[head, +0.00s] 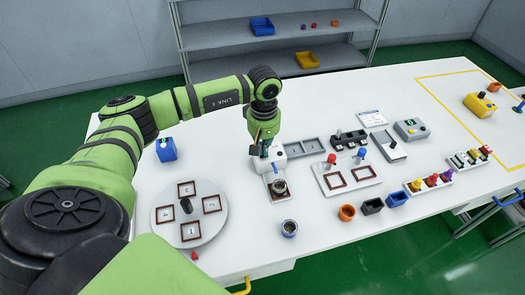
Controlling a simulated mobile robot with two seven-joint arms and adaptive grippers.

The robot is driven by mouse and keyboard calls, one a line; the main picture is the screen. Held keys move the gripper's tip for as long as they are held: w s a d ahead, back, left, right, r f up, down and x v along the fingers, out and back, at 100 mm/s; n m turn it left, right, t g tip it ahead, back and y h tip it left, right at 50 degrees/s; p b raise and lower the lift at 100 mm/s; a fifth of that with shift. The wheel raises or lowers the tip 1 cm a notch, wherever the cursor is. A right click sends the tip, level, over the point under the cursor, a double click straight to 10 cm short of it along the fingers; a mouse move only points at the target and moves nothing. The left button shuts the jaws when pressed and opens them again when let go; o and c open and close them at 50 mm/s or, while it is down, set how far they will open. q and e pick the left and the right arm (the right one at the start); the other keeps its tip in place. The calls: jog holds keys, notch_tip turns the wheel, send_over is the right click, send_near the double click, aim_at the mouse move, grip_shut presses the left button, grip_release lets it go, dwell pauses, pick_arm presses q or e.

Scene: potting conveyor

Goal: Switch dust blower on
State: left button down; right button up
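My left gripper (257,148) points down from the end of the green arm, at the upper part of a small white device (275,161). The gripper appears at or just above the device; I cannot tell whether they touch. The fingers are small and dark, so their opening is unclear. A dark round cup (280,187) stands on a red-framed pad in front of the device. No readable label marks the dust blower, so I cannot tell for sure that this device is it; its switch is not distinguishable. My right gripper is not in view.
A round turntable (218,222) with red-framed squares lies at the left, near a blue box (166,150). A metal cup (289,228) stands near the front edge. A grey tray (306,147), a grey control box (411,129) and several small fixtures fill the right side.

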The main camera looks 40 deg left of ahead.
pick_arm(q)
jog(key=shift+s+f+b, duration=0.1)
jog(key=shift+f+b, duration=0.25)
jog(key=shift+f, duration=0.05)
jog(key=shift+r, duration=0.15)
jog(key=shift+r+p, duration=0.5)
jog(key=shift+r, duration=0.05)
jog(key=shift+r+p, duration=1.35)
jog(key=shift+r, duration=1.5)
